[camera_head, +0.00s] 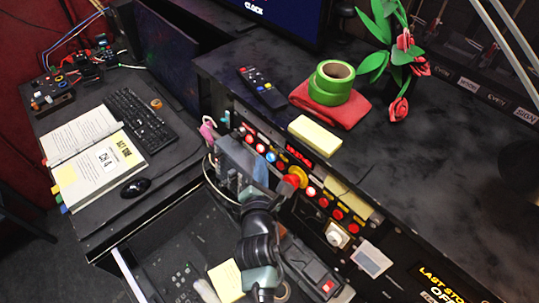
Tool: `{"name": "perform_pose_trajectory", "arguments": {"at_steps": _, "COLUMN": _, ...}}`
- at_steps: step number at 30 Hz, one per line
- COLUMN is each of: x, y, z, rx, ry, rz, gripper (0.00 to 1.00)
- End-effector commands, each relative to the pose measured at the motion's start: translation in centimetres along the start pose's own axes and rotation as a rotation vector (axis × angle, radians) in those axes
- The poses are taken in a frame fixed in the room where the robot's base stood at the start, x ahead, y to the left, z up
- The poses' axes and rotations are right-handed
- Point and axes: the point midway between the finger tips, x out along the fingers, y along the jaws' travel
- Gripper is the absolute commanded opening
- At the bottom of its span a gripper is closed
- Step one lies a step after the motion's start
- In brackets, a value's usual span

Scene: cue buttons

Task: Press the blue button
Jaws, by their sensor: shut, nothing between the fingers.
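A slanted control panel (318,196) runs along the front of the raised desk, with a row of small round lit buttons. A blue button (271,157) sits in this row, with a pale lit button (260,148) just up-left of it and red ones nearby. My gripper (262,170) is in front of the panel, just below the blue button in the picture. Its fingers are shut and empty. The fingertips are small and partly blend with the panel, so I cannot tell whether they touch it.
A large red knob (296,177) stands out right of the blue button. A yellow block (315,134), green tape rolls (333,83) on a red cloth (328,107) and a remote (262,87) lie on the desk above. A keyboard (140,120) and open binder (100,160) are left.

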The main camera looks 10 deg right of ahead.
Motion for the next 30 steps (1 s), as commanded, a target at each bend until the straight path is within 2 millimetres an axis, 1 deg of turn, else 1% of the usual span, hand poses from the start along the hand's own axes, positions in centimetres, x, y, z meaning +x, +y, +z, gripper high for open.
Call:
{"name": "perform_pose_trajectory", "arguments": {"at_steps": 2, "x": 0.14, "y": -0.04, "z": 0.34, "rx": 0.001, "ry": -0.001, "rz": -0.002, "gripper": 0.00}}
{"name": "perform_pose_trajectory", "arguments": {"at_steps": 30, "x": 0.65, "y": -0.45, "z": 0.54, "rx": 0.001, "ry": 0.000, "rz": -0.001, "gripper": 0.00}}
